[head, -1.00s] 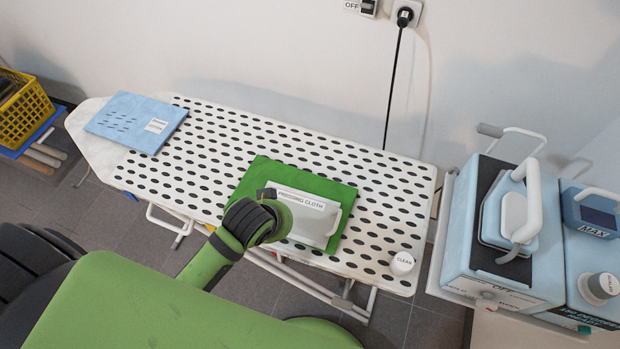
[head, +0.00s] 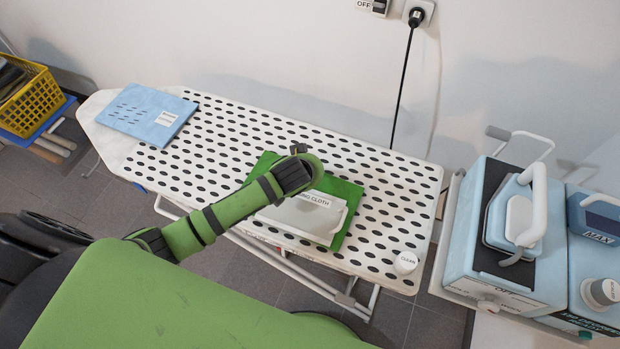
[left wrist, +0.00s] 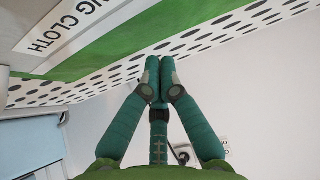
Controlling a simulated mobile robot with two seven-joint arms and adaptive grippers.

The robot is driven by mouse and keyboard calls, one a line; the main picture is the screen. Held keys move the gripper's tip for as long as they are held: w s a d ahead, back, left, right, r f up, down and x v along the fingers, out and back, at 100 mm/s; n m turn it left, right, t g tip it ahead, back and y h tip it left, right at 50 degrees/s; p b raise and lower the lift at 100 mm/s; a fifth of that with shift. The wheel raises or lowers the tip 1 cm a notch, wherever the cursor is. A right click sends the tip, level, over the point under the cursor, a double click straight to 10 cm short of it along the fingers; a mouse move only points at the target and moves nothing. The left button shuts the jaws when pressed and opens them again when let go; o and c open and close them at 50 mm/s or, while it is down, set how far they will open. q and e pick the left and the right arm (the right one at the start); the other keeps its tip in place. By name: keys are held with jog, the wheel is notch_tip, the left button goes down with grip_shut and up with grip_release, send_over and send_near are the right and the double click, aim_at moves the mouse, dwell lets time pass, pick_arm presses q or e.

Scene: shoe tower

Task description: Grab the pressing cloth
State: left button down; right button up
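The pressing cloth (head: 308,215) is a pale, flat, labelled piece lying on a green cloth (head: 345,190) on the ironing board (head: 390,225). My left arm reaches over it from the left and covers its left part. The label end of the pressing cloth (left wrist: 55,40) shows at upper left there, apart from the fingers. My right gripper is not in view.
A folded blue garment (head: 148,113) lies at the board's left end. A round white "CLEAN" piece (head: 405,262) sits near its front right corner. A blue iron station (head: 505,270) stands at right, a yellow basket (head: 28,105) at far left. The board's back right is clear.

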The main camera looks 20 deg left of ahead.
aim_at(304, 207)
pick_arm(q)
jog(key=shift+x, duration=0.8)
jog(key=shift+f, duration=0.25)
jog(key=s+p, duration=0.2)
jog(key=shift+s+r, duration=0.1)
jog(key=shift+s, duration=0.75)
jog(key=shift+w, duration=0.1)
